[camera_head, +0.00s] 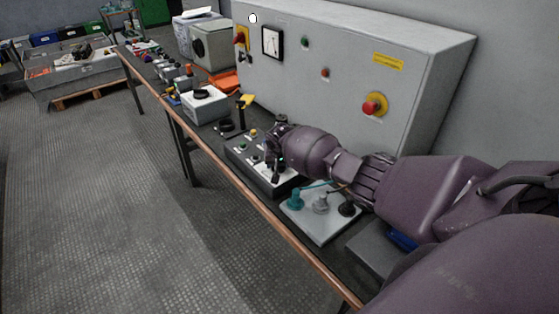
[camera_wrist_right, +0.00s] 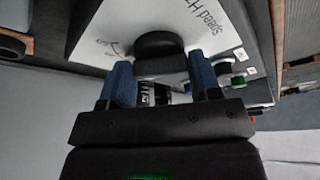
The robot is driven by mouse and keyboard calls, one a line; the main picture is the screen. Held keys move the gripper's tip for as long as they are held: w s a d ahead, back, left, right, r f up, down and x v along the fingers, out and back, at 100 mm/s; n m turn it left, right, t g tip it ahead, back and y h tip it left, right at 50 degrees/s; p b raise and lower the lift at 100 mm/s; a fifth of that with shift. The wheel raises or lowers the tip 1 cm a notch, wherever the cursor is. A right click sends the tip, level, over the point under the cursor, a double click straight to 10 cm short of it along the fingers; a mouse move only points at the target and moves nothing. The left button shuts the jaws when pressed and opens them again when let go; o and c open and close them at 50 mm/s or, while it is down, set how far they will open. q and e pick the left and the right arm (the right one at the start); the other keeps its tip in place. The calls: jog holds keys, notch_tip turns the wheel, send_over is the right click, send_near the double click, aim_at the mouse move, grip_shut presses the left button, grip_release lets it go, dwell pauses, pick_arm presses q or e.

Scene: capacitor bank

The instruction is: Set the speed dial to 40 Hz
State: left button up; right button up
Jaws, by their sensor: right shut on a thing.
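The speed dial is a black knob (camera_wrist_right: 158,46) on a white plate (camera_wrist_right: 95,38) printed with "speed" and a partly cut-off "H", seen in the right wrist view. My right gripper (camera_wrist_right: 161,72) has its two blue fingers on either side of the knob and is shut on it. In the head view my right gripper (camera_head: 277,168) reaches down onto the dark control box (camera_head: 239,156), and its white plate (camera_head: 286,184) shows beside the fingers. The knob's pointer and most of the scale are hidden, so I cannot read the setting. My left gripper is not in view.
A grey plate (camera_head: 322,228) with several teal, grey and black knobs lies close below my right arm. A black-and-yellow lever (camera_head: 243,104) and a white box (camera_head: 204,104) stand farther along the bench. A grey cabinet with a red emergency button (camera_head: 374,104) rises behind.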

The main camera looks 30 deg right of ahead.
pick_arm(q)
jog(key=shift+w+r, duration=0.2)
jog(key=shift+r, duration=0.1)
pick_arm(e)
jog(key=shift+f, duration=0.1)
jog(key=o, duration=0.9)
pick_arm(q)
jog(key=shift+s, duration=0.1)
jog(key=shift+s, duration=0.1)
pick_arm(e)
jog(key=shift+r, duration=0.25)
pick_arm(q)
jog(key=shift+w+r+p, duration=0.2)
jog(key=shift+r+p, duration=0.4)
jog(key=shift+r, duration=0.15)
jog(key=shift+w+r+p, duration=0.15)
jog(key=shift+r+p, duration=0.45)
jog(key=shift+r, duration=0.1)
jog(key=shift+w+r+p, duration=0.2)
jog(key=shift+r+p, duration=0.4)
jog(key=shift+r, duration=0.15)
pick_arm(e)
jog(key=shift+v, duration=5.25)
